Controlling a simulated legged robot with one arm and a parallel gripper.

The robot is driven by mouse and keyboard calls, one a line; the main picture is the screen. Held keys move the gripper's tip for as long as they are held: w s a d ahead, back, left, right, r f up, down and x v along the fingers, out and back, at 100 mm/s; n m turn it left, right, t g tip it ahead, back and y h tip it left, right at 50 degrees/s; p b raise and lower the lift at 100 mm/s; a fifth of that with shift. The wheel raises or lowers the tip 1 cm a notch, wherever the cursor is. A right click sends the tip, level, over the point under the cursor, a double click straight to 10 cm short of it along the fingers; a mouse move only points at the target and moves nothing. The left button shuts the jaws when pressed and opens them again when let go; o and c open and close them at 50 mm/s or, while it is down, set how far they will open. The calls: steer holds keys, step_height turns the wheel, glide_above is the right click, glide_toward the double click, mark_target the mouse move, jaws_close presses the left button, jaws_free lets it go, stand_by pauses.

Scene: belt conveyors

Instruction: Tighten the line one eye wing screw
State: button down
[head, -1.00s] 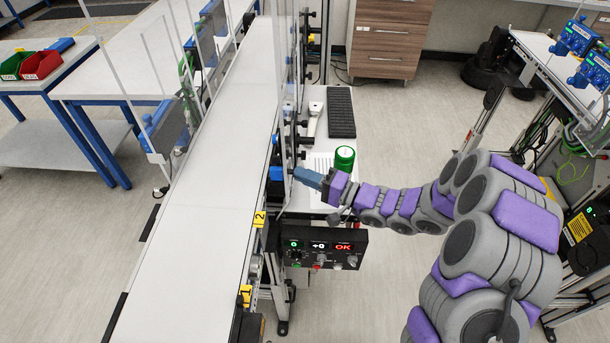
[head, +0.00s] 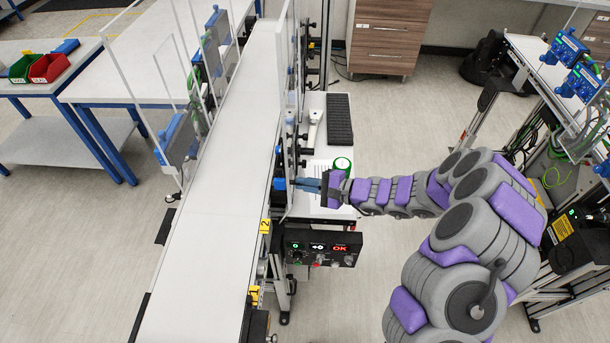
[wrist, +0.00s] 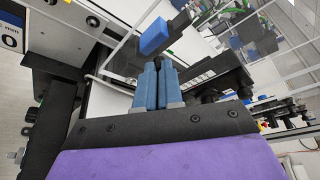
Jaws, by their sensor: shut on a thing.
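My gripper (head: 300,185) reaches in from the right to the side of the conveyor. In the wrist view its two blue fingers (wrist: 159,82) are close together, shut on a small dark part at their tips, which I take for the wing screw (wrist: 158,61). The fingers hide most of it, and how far in it sits cannot be told. A blue sensor block, apparently the eye (wrist: 155,37), is just beyond the fingertips. It also shows in the head view (head: 280,183), left of the fingertips.
The white conveyor belt (head: 228,190) runs along the left, empty, with clear guard panels (head: 288,75) beside it.

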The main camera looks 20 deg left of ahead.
steer(key=shift+w+r+m+g+h+p, duration=0.15)
steer(key=shift+m+g+h+p, duration=0.45)
steer(key=shift+m+p, duration=1)
steer(key=shift+w+f+m+g+h+p, duration=0.15)
steer(key=shift+m+g+p, duration=0.7)
steer(key=shift+p, duration=1.3)
steer(key=shift+w+r+m+g+h+p, duration=0.2)
steer(key=shift+m+g+h+p, duration=0.4)
steer(key=shift+m+p, duration=1)
steer(key=shift+a+n+g+p, duration=0.1)
steer(key=shift+n+g+p, duration=0.15)
steer(key=shift+p, duration=0.2)
steer(key=c, duration=1.3)
jaws_free()
steer(key=shift+y, duration=0.25)
steer(key=shift+w, duration=0.1)
steer(key=v, duration=1.7)
steer(key=shift+b, duration=0.35)
